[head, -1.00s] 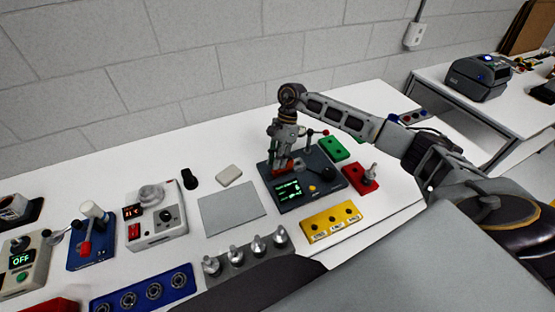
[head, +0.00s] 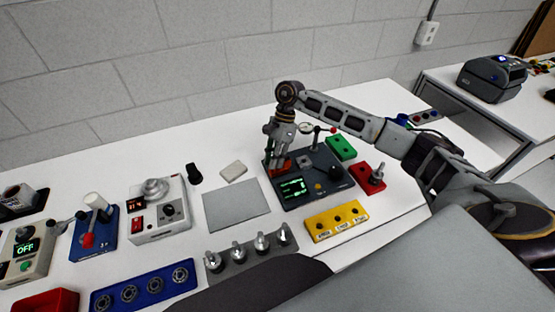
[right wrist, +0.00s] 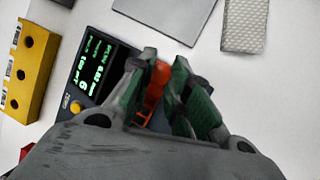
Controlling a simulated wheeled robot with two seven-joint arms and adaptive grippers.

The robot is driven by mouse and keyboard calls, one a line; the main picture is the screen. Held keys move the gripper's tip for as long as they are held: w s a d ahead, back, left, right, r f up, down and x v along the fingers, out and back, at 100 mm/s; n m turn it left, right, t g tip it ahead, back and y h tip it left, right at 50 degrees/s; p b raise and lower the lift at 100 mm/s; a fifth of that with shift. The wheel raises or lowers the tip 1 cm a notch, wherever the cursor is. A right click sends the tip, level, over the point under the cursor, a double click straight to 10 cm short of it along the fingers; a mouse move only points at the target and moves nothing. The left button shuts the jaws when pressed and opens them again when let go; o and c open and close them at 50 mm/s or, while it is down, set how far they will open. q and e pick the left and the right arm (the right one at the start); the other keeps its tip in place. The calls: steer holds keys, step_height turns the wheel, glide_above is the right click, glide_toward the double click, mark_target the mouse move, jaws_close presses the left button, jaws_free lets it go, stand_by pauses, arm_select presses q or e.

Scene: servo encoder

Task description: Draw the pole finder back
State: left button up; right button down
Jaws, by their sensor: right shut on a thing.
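The dark grey servo encoder station (head: 325,195) stands on the white table, with a lit green display (head: 293,187), a yellow button and a black knob. An orange-red part (head: 281,168), which looks like the pole finder, is at its left side. My right gripper (head: 277,158) reaches down over that side and is shut on this part. In the right wrist view the orange-red part (right wrist: 155,90) shows between the green-padded fingers (right wrist: 166,75); its lower end is hidden. My left gripper is out of view.
Green (head: 341,148), red (head: 367,178) and yellow (head: 336,221) blocks stand close right and front. A bare grey mat (head: 236,205) lies to the left.

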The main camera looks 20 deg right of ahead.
steer(key=shift+a, duration=0.15)
steer(key=c, duration=1.3)
jaws_free()
steer(key=shift+a, duration=0.15)
steer(key=shift+d+r, duration=0.1)
steer(key=shift+d, duration=0.1)
steer(key=v, duration=1.1)
steer(key=shift+r, duration=0.4)
steer(key=shift+w, duration=0.1)
